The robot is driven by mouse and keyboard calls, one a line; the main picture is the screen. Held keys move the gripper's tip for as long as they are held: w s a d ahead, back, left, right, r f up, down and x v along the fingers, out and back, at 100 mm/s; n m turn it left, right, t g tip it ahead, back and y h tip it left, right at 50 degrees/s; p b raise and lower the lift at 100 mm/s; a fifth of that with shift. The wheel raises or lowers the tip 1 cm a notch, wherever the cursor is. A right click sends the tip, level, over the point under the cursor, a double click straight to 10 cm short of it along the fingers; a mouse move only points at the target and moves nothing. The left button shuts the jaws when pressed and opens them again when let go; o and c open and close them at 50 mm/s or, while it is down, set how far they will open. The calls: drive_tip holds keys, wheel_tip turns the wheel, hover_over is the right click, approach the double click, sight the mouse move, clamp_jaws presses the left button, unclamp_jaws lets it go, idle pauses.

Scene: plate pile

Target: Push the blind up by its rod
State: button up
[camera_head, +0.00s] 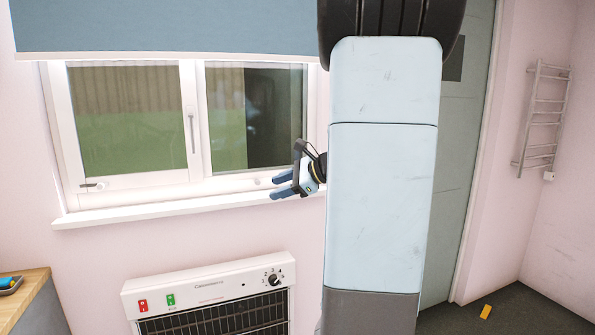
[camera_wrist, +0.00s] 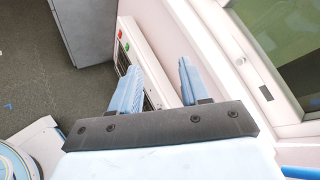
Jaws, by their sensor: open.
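The blue-grey blind (camera_head: 170,27) hangs over the top of the window in the head view, its lower edge straight and level above the panes. No separate rod can be made out; a thin bottom edge runs along the blind. My gripper (camera_head: 278,186) is at the right end of the window sill, well below the blind's lower edge, with its fingers pointing left. In the wrist view my gripper (camera_wrist: 157,75) shows two blue fingers spread apart with nothing between them. My own arm hides the right end of the blind and part of the window's right side.
The white window sill (camera_head: 170,208) juts out just under my gripper. A white heater (camera_head: 210,292) stands below it. A wooden counter (camera_head: 25,292) is at the left, a grey door (camera_head: 455,150) and a towel rail (camera_head: 543,118) at the right. A yellow object (camera_head: 486,311) lies on the floor.

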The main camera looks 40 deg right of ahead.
drive_tip(key=d+f+m+t+h, duration=0.1)
drive_tip(key=d+m+t+h, duration=0.45)
drive_tip(key=d, duration=0.85)
drive_tip(key=d+f+m+t+h, duration=0.2)
drive_tip(key=d+m, duration=0.6)
drive_tip(key=d, duration=0.7)
drive_tip(key=w, duration=1.3)
drive_tip(key=shift+a+r, duration=0.15)
drive_tip(key=shift+a, duration=0.15)
drive_tip(key=shift+s, duration=0.1)
clamp_jaws()
